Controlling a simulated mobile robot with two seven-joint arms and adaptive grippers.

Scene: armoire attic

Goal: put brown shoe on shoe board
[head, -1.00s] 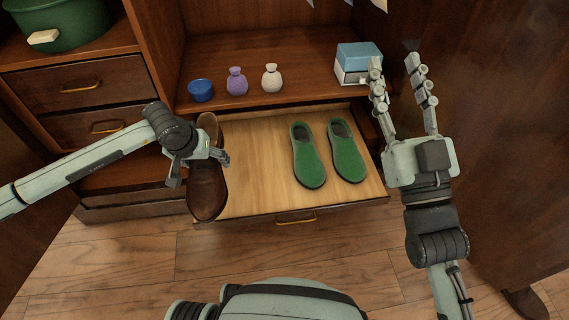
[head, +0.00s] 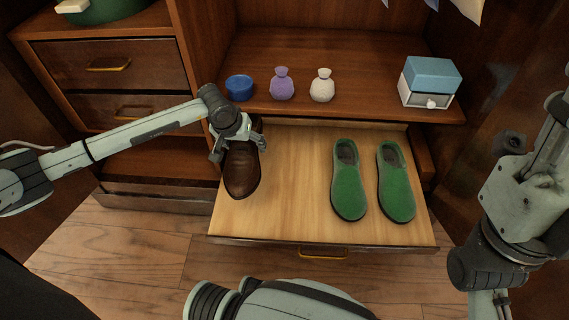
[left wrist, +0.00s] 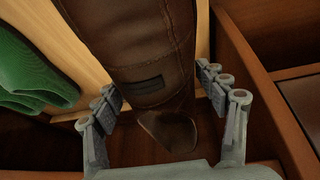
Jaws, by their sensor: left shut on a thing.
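The brown shoe (head: 242,173) is over the left part of the pulled-out light wooden shoe board (head: 290,205), toe toward the front edge. I cannot tell whether its sole touches the board. My left gripper (head: 238,147) is shut on the shoe near its heel end and hides part of it. In the left wrist view, the gripper's fingers (left wrist: 160,88) stand on both sides of the brown shoe (left wrist: 135,40). My right gripper (head: 560,95) is at the right edge, partly cut off, away from the board.
A left green shoe (head: 348,185) and a right green shoe (head: 396,185) stand on the board's right half. The shelf above holds a blue bowl (head: 240,88), a purple vase (head: 282,86), a white vase (head: 322,86) and a blue-lidded box (head: 430,82). Board space between brown and green shoes is clear.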

